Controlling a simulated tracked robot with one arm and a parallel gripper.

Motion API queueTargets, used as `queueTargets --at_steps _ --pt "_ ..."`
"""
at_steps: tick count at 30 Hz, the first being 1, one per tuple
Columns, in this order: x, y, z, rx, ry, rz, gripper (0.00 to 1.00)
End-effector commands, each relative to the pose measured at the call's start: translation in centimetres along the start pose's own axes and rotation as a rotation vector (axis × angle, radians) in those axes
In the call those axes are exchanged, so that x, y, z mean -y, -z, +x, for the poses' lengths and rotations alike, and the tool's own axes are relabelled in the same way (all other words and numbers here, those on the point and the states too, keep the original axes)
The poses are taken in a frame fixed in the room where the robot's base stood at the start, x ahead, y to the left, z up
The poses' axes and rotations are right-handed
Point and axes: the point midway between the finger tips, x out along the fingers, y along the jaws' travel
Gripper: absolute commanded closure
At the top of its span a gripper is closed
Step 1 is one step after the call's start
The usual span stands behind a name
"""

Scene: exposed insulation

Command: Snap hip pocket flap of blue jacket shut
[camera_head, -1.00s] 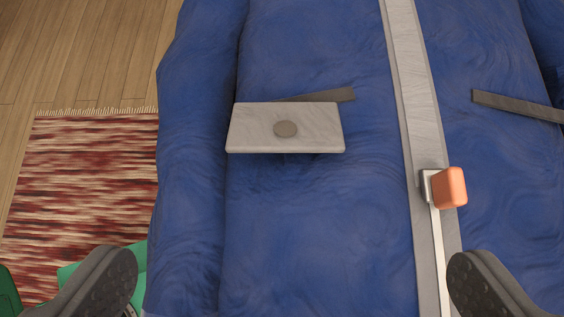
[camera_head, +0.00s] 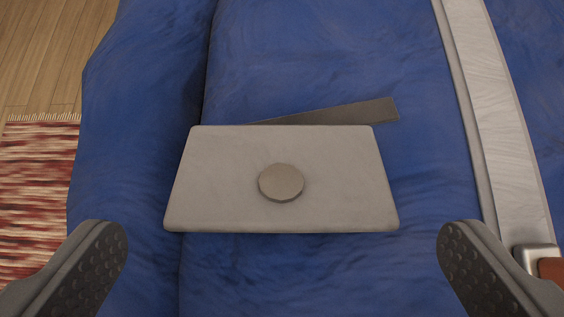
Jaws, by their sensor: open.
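The blue jacket (camera_head: 330,65) fills most of the view, lying spread out. Its hip pocket flap (camera_head: 225,190) is a light grey panel in the middle, with a round grey-brown snap (camera_head: 281,183) at its centre. A dark strip (camera_head: 350,113), perhaps the pocket edge, slants out from behind the flap's top edge. I cannot tell whether the flap lies flat or stands off the cloth. My gripper (camera_head: 282,270) is open and empty. Its two dark fingers are wide apart at the lower left and lower right, with the flap between and beyond them.
A pale zipper band (camera_head: 500,110) runs down the right side of the jacket. A metal slider with an orange-brown pull (camera_head: 550,268) sits at the lower right, partly behind the right finger. A red and cream rug (camera_head: 38,185) and wood floor (camera_head: 45,55) show at left.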

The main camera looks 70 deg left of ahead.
Motion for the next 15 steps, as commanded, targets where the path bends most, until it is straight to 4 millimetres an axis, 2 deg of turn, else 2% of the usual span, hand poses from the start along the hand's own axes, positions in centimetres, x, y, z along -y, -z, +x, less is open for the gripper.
queueTargets --at_steps 1,6,15 --pt "0.1 -0.1 0.9 0.001 0.003 -0.001 0.00" --pt "0.1 0.0 2.2 0.000 0.002 -0.001 0.00" --pt "0.0 0.1 2.5 0.000 0.000 0.000 0.00"
